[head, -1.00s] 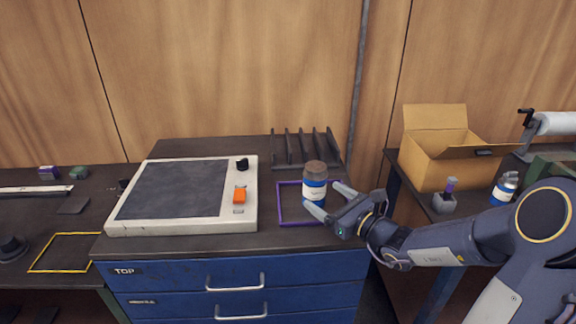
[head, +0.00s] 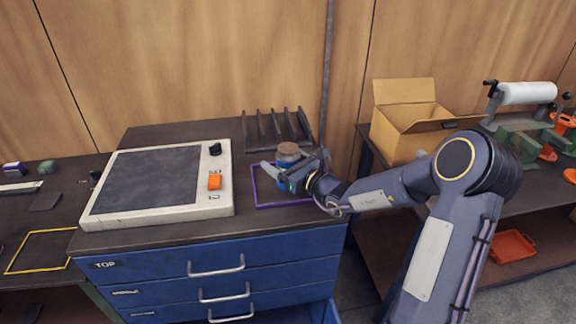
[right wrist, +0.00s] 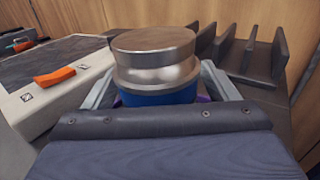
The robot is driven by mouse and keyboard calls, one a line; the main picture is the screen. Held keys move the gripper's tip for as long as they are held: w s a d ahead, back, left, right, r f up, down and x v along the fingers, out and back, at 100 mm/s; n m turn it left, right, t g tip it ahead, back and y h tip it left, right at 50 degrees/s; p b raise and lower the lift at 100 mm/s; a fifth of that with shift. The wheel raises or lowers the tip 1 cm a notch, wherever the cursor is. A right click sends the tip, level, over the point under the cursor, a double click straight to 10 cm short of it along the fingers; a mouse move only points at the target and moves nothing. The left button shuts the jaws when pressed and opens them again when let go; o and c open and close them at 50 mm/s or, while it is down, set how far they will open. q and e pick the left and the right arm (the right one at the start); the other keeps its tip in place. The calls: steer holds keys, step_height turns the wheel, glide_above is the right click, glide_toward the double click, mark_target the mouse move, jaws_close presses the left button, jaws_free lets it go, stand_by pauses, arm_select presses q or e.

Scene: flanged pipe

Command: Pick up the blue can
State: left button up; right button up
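The blue can (head: 288,150) with a brownish metal top stands upright on the bench within the purple square outline (head: 257,198). In the right wrist view the can (right wrist: 155,60) is centred close in front of the palm, its metal top and a strip of blue body showing. My right gripper (head: 292,168) is low at the can, with one finger on each side. In the right wrist view the fingers of the right gripper (right wrist: 156,84) are spread, and slivers of purple show between them and the can. The can's lower part is hidden. My left gripper is not in view.
A white-framed panel with an orange switch (head: 215,181) lies left of the can. A dark slotted rack (head: 275,130) stands behind it. An open cardboard box (head: 405,135) is on the right-hand bench. Blue drawers (head: 220,262) are below.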

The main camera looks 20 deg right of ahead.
steer(key=c, duration=1.2)
steer(key=shift+c, duration=0.3)
steer(key=shift+r, duration=0.2)
